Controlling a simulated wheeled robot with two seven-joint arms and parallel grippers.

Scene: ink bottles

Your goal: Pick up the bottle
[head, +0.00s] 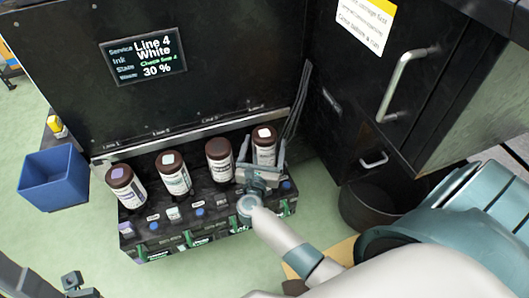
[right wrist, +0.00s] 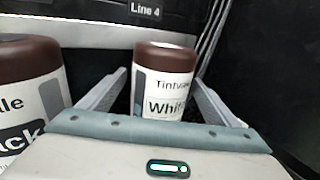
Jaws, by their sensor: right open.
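The white ink bottle (head: 264,147) has a brown cap and stands upright in the rightmost place of the dark rack. In the right wrist view, this bottle (right wrist: 164,85) reads "Whit" and stands below the "Line 4" label. My right gripper (head: 262,160) is open, with one finger on each side of the bottle. In the right wrist view, gaps show between the fingers and the bottle. The palm hides the bottle's lower part. A dark part at the lower left edge appears to be my left gripper (head: 80,287); its jaws are unclear.
Several similar bottles stand left of it; the nearest (head: 220,160) also shows in the right wrist view (right wrist: 28,90). The rack (head: 150,240) fronts a black panel reading "Line 4 White". A blue bin (head: 53,180) is left. A black cabinet and dark bucket (head: 365,212) are right.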

